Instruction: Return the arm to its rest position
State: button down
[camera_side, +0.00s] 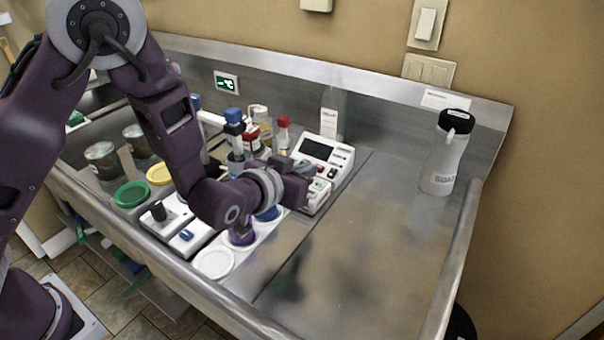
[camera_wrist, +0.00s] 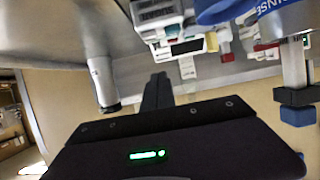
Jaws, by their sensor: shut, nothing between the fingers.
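My gripper (camera_side: 308,174) is held above the bench in the side view, in front of the white instrument with a dark screen (camera_side: 316,150). In the wrist view, the fingers (camera_wrist: 157,90) show as one dark upright shape, closed together with nothing between them. My arm is bent, coming down from the upper left to the wrist over the middle of the bench. The picture does not show whether the fingertips touch anything.
Blue- and red-capped bottles (camera_side: 234,130) stand behind my wrist. Green (camera_side: 131,194), yellow (camera_side: 160,174) and white (camera_side: 214,263) round lids lie to the left and front. A soap bottle (camera_side: 443,160) stands at right.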

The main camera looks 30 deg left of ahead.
jog(key=shift+s+r, duration=0.1)
jog(key=shift+s, duration=0.7)
jog(key=s+a+r+g+h, duration=0.1)
jog(key=s+a+r+g, duration=0.15)
jog(key=s+r, duration=0.4)
jog(key=s+a+r+g+h, duration=0.1)
jog(key=s+a+r+g, duration=0.1)
jog(key=s+a+r, duration=0.35)
jog(key=s+a+g+y, duration=0.1)
jog(key=s+a, duration=0.1)
jog(key=s, duration=0.7)
jog(key=s+a+r+g+y, duration=0.1)
jog(key=s+a+g, duration=0.1)
jog(key=s, duration=0.8)
jog(key=shift+s, duration=0.25)
